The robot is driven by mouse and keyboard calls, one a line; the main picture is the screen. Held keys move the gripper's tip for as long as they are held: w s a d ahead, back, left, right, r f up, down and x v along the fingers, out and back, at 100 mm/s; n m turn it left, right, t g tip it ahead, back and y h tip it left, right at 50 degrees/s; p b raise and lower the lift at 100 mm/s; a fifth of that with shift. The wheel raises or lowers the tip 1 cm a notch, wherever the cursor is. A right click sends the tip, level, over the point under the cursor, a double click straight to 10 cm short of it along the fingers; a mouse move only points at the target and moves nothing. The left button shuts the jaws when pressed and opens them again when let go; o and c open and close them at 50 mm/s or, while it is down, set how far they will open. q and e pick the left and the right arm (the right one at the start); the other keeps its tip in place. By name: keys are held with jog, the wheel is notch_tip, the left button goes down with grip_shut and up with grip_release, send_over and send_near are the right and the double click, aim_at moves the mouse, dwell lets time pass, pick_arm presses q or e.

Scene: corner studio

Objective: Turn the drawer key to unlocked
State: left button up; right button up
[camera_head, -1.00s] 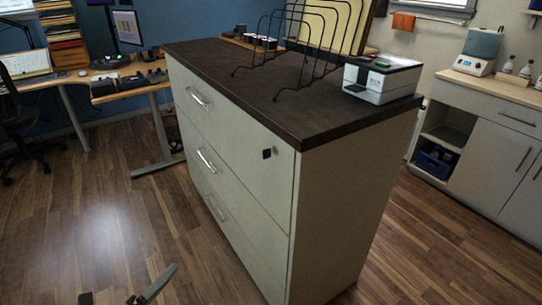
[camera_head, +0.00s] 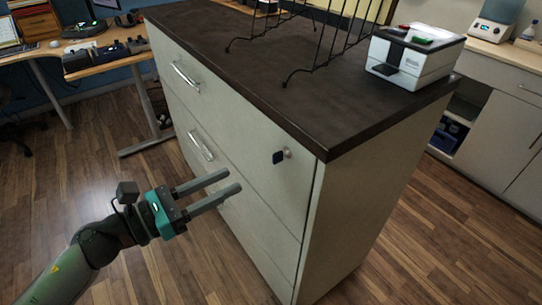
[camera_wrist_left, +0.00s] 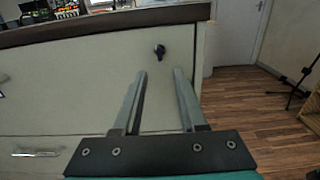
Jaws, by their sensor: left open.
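The drawer key (camera_head: 279,157) has a dark blue head and sits in a round silver lock near the right end of the top drawer's front. It also shows in the left wrist view as a small dark shape (camera_wrist_left: 160,50), beyond my fingertips and roughly between them. The white drawer cabinet (camera_head: 240,165) has a dark top. My left gripper (camera_head: 227,181) is open and empty, its two fingers pointing toward the drawer front. It is left of and a little below the key, apart from it. My right gripper is not in view.
The cabinet top (camera_head: 250,65) carries a black wire rack (camera_head: 320,40) and a white box-shaped device (camera_head: 413,58). Silver handles (camera_head: 186,76) stick out from the drawer fronts. A desk (camera_head: 110,50) stands at the back left. Wooden floor (camera_head: 75,170) is clear left of the cabinet.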

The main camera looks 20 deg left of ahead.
aim_at(273, 159)
pick_arm(q)
jog(key=p+x, duration=0.1)
jog(key=x, duration=0.8)
jog(key=shift+w+r+p, duration=0.1)
jog(key=shift+w+p, duration=0.05)
jog(key=shift+p, duration=0.2)
jog(key=shift+x, duration=0.95)
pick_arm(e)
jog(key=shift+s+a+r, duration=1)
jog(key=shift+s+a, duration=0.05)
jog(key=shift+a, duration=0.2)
pick_arm(q)
grip_shut()
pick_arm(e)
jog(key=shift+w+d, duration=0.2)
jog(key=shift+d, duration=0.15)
